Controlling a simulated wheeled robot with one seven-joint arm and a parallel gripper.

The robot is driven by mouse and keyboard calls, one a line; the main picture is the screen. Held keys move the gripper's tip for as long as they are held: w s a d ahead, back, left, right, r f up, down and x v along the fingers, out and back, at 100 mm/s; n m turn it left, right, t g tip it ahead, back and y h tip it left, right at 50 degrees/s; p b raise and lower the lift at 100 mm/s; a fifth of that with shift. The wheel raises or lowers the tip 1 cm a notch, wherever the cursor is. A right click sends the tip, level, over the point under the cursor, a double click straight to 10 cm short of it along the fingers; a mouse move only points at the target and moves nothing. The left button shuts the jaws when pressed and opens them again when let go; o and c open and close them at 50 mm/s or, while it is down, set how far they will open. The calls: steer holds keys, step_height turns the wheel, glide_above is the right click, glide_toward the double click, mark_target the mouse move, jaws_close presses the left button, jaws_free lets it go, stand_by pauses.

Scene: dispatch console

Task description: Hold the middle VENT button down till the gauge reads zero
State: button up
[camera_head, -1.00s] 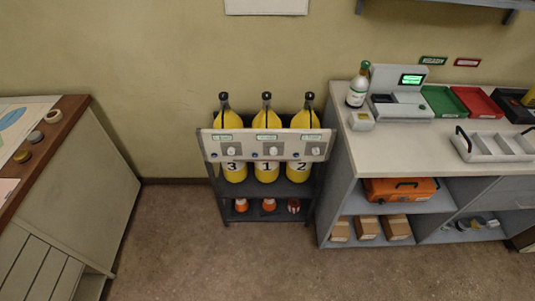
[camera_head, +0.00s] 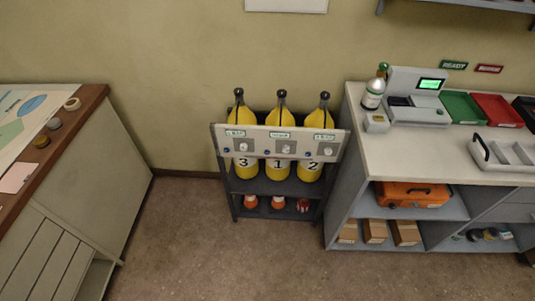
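A pale panel (camera_head: 260,149) runs across the front of a dark rack that holds three yellow cylinders. The cylinders are numbered 3 (camera_head: 241,118), 1 (camera_head: 279,120) and 2 (camera_head: 321,120) from left to right. The panel carries three light knob-like or gauge-like parts, the middle one (camera_head: 286,149) below a small label plate (camera_head: 279,135). Small dark blue spots sit beside them, possibly buttons. The lettering and any gauge reading are too small to make out. My gripper is not in view.
A grey counter (camera_head: 385,153) stands right of the rack, bearing a bottle (camera_head: 373,91), a device with a green screen (camera_head: 425,97), and green (camera_head: 467,109) and red (camera_head: 498,110) trays. A brown-edged desk (camera_head: 84,110) is at left. The floor (camera_head: 190,240) before the rack is clear.

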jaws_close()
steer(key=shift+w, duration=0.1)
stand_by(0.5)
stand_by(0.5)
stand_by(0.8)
